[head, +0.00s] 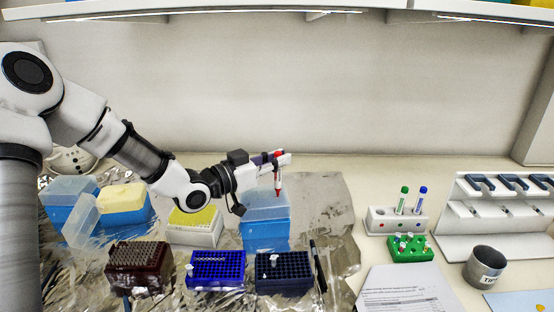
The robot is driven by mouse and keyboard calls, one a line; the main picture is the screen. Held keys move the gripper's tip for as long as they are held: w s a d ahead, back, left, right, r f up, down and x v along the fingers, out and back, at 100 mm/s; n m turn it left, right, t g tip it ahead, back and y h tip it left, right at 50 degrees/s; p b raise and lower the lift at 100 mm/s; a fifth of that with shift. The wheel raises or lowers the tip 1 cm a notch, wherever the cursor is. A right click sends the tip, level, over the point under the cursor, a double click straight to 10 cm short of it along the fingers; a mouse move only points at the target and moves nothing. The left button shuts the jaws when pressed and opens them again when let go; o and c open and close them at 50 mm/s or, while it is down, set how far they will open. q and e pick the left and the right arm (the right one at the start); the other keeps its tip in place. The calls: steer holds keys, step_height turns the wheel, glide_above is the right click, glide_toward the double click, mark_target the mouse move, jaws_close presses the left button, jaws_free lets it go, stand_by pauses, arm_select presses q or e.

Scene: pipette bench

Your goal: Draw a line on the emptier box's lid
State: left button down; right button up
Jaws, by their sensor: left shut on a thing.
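My left gripper (281,158) is shut on a red marker (278,181), which points tip down. The marker is over a blue box (265,236) with a translucent lid (262,206). Its tip is at or just above the lid; I cannot tell whether they touch. A second blue box (68,214) with a translucent lid (72,185) stands at the far left. How full either box is cannot be made out. My right gripper is not in view.
An open blue box with a yellow insert (122,199), a white rack with yellow tips (194,226) and several dark racks (218,269) crowd the foil.

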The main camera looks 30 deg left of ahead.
arm_select(q)
steer(key=shift+w+d, duration=0.2)
steer(key=shift+d, duration=0.1)
stand_by(0.7)
steer(key=shift+s+d, duration=0.1)
steer(key=shift+s, duration=0.05)
stand_by(0.3)
steer(key=shift+s+a, duration=0.35)
steer(key=shift+a, duration=0.15)
stand_by(1.2)
steer(key=shift+r, duration=0.1)
stand_by(0.8)
step_height(320, 180, up, 5)
steer(key=p, duration=0.4)
